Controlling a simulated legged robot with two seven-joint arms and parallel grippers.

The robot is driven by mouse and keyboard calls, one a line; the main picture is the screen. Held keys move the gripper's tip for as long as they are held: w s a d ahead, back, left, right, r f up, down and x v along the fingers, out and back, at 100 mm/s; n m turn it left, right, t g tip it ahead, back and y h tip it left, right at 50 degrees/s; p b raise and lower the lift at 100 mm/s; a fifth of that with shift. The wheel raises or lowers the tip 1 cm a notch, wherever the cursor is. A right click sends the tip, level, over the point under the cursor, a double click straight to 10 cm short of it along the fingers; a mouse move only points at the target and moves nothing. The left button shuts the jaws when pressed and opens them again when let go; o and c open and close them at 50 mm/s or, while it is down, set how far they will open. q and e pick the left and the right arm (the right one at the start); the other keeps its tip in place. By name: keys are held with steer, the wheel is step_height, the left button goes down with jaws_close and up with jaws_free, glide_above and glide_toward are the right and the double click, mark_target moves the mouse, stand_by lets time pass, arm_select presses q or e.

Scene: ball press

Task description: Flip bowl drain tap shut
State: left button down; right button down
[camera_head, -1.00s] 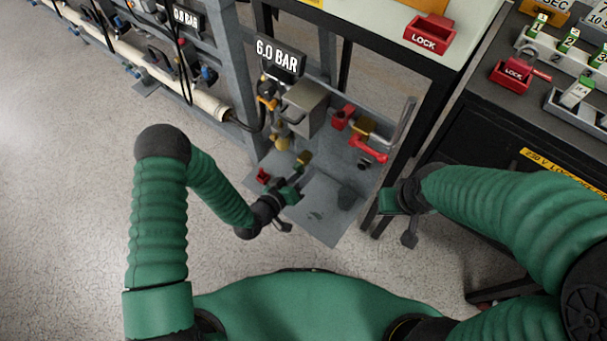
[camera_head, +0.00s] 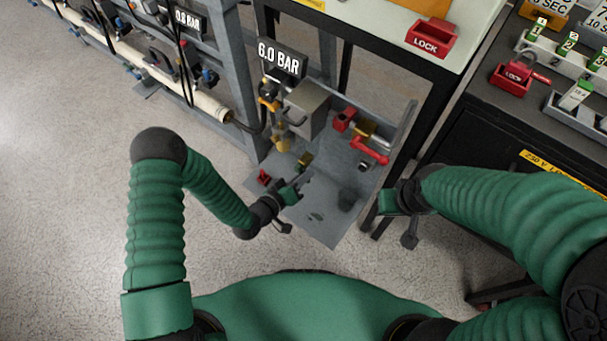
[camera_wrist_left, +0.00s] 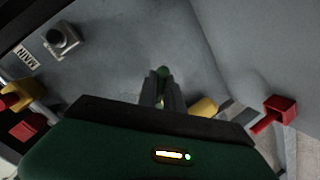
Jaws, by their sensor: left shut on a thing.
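My left gripper (camera_head: 303,180) is low over the grey panel, below the brass filter bowl (camera_head: 283,144). In the left wrist view its two grey fingers (camera_wrist_left: 162,88) are close together on a small green-tipped thing (camera_wrist_left: 163,72), mostly hidden by them. A brass fitting (camera_head: 304,160) is just beyond the fingers; it also shows in the left wrist view (camera_wrist_left: 203,107). A small red part (camera_head: 263,178) is left of the gripper. I cannot tell which part is the drain tap's handle. My right gripper (camera_head: 392,202) is right of the panel, its jaws unclear.
A 6.0 BAR sign (camera_head: 279,58) is above. A dark bench (camera_head: 470,130) with red lock boxes is at right. The floor at left is clear.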

arm_select(q)
steer(key=n, duration=0.2)
steer(key=n+h, duration=0.1)
steer(key=shift+s+d+r+g+p, duration=0.2)
steer(key=shift+r+g+p, duration=0.1)
steer(key=shift+p, duration=0.1)
steer(key=shift+r+n+h, duration=0.25)
steer(key=shift+n+h, duration=0.45)
steer(key=shift+n, duration=0.3)
steer(key=shift+s+d+r+n+g+h+b, duration=0.15)
steer(key=shift+r+n+h, duration=0.1)
steer(key=shift+n, duration=0.3)
steer(key=shift+r+n+g+h+b, duration=0.15)
steer(key=shift+n+h, duration=0.1)
steer(key=shift+n, duration=0.3)
steer(key=c, duration=1.5)
jaws_free()
steer(key=shift+c, duration=0.2)
steer(key=shift+o, duration=0.3)
steer(key=shift+r, duration=0.1)
